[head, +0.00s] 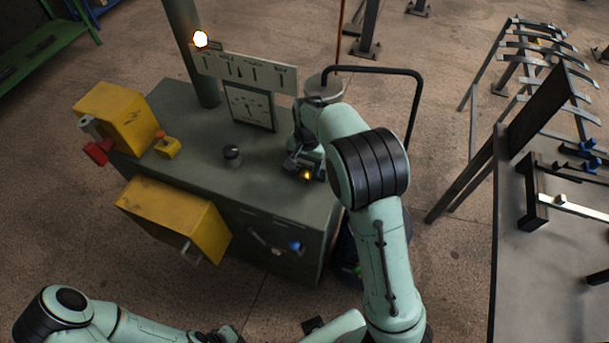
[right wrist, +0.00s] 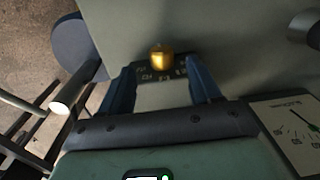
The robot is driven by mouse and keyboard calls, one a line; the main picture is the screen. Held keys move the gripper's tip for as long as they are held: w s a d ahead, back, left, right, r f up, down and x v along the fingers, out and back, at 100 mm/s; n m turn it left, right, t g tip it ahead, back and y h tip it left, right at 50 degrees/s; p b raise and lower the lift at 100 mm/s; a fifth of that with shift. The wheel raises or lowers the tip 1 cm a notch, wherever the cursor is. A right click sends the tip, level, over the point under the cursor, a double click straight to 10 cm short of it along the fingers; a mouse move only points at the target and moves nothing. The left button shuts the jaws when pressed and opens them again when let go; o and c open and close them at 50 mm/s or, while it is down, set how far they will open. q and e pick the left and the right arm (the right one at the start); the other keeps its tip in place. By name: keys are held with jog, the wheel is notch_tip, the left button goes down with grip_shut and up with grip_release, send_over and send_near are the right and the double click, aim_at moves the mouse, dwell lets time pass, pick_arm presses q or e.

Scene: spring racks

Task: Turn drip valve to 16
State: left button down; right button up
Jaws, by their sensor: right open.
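The drip valve appears to be the small brass knob (head: 306,175) on the right part of the grey-green machine top. In the right wrist view the knob (right wrist: 162,57) stands by a dark plate with pale numbers (right wrist: 160,75), too small and tilted to read for certain. My right gripper (head: 303,161) is over the machine top, close beside the knob. In the right wrist view its two blue fingers are apart, with the knob centred between their tips and not touched. I cannot tell the depth gap exactly. My left arm shows at the bottom left; its gripper is not discernible.
A black knob (head: 232,154) and a gauge panel (head: 250,106) are on the machine (head: 190,110). A sign board (head: 246,71) and a lit lamp (head: 201,39) stand behind. Yellow boxes (head: 174,219) are at the left. A black bent rail (head: 416,100) rises close right of my right arm.

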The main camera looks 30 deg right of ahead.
aim_at(306, 175)
pick_arm(q)
jog(key=shift+s+f, duration=0.2)
jog(key=shift+f, duration=0.15)
pick_arm(e)
notch_tip(306, 175, down, 6)
jog(key=shift+w+a+r, duration=0.1)
jog(key=c, duration=1)
jog(key=shift+f+t+y+b, duration=0.25)
jog(key=shift+t+y+b, duration=0.2)
jog(key=shift+b, duration=0.8)
jog(key=shift+c, duration=0.2)
jog(key=shift+s+r+t, duration=0.1)
jog(key=shift+s+t, duration=0.1)
jog(key=shift+t, duration=0.05)
pick_arm(q)
jog(key=s+f, duration=0.1)
jog(key=f, duration=0.2)
jog(key=shift+s, duration=0.4)
pick_arm(e)
jog(key=shift+w+r, duration=0.1)
